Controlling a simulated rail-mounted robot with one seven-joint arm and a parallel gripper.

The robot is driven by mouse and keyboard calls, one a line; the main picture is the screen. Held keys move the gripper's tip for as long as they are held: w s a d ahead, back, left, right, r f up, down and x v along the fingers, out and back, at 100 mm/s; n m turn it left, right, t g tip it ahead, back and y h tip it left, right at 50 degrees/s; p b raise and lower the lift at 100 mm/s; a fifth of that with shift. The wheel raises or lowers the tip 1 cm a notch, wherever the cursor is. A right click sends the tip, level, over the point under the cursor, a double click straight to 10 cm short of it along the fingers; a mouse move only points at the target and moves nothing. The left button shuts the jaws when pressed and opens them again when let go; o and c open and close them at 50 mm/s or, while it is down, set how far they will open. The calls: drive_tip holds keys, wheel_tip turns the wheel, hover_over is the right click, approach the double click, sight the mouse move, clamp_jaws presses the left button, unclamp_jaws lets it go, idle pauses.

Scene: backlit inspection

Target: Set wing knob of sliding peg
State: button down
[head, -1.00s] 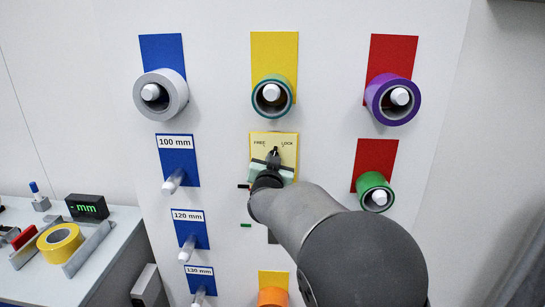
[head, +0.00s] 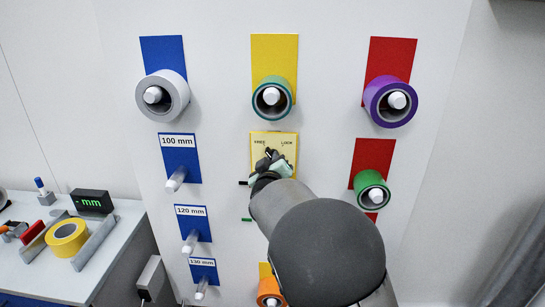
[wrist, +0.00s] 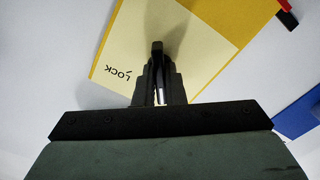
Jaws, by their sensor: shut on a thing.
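The black wing knob (head: 269,151) stands on a pale yellow plate (head: 288,141) marked FREE on the left and LOCK on the right. In the wrist view the knob (wrist: 157,48) shows between my two dark fingers. My gripper (head: 265,162) is shut on it and tilted in the head view, with its upper end leaning right. The wrist view shows the LOCK word upside down on the plate (wrist: 125,50), left of the fingers; FREE is out of sight there. My arm hides the panel below the plate, so I cannot make out the sliding peg.
Tape rolls hang on pegs around: grey (head: 163,97), teal (head: 273,96), purple (head: 391,101), green (head: 371,189) and orange (head: 269,291). Bare pegs marked 100, 120 and 130 mm are at left. A side bench holds a yellow roll (head: 68,232) and a display (head: 92,201).

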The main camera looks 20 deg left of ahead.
drive_tip(key=shift+r+n, duration=0.2)
drive_tip(key=shift+n, duration=0.5)
drive_tip(key=shift+p, duration=0.3)
drive_tip(key=c, duration=1.5)
unclamp_jaws()
drive_tip(key=shift+f, duration=0.1)
drive_tip(key=b+v, duration=0.3)
drive_tip(key=v, duration=1.4)
drive_tip(key=shift+s, duration=0.2)
drive_tip(key=shift+d, duration=0.1)
